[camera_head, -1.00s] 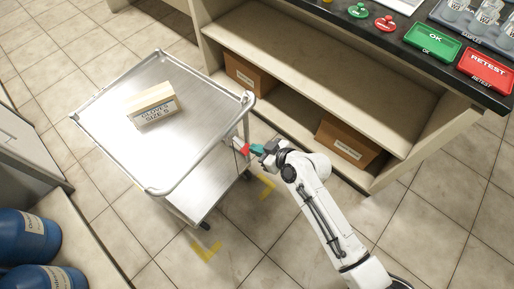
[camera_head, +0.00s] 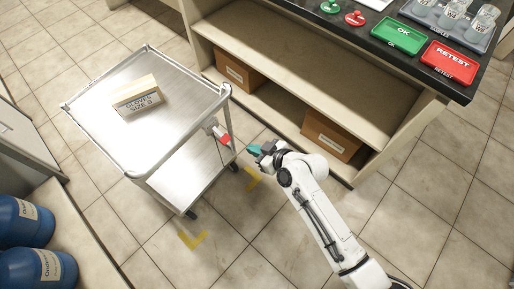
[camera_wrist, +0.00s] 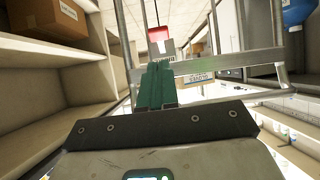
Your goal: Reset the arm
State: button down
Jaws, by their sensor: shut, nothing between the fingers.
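My gripper (camera_head: 254,149) has teal fingers and points left toward the metal cart (camera_head: 172,148). In the wrist view the teal fingers (camera_wrist: 157,82) are together with nothing between them. A red-and-grey piece (camera_head: 223,138) is on the near right side of the cart, a short gap beyond my fingertips in the head view. In the wrist view that red piece (camera_wrist: 157,34) shows just beyond the fingertips.
A glove box (camera_head: 138,100) lies on the cart's top. The bench (camera_head: 300,60) has shelves with cardboard boxes (camera_head: 331,136), and green OK (camera_head: 418,38) and red RETEST (camera_head: 453,61) trays on top. Blue drums (camera_head: 25,225) stand lower left. Yellow marks (camera_head: 192,241) are on the clear floor.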

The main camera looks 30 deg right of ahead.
jog(key=shift+s+d+r, duration=0.1)
jog(key=shift+s, duration=0.25)
dwell(0.3)
jog(key=s+d+r+m+g+h+p, duration=0.1)
jog(key=s+d+r+g+p, duration=0.1)
jog(key=s, duration=0.6)
jog(key=s+d+r+m+g+h+p, duration=0.2)
jog(key=s+r, duration=0.4)
jog(key=s, duration=0.3)
jog(key=s+d+r+m+g+h+p, duration=0.1)
jog(key=s+d+r+g, duration=0.3)
jog(key=s, duration=0.5)
jog(key=shift+d+m+g+h+p, duration=0.3)
jog(key=shift+m+g+h+p, duration=0.15)
jog(key=shift+g+p, duration=0.35)
jog(key=shift+s, duration=0.1)
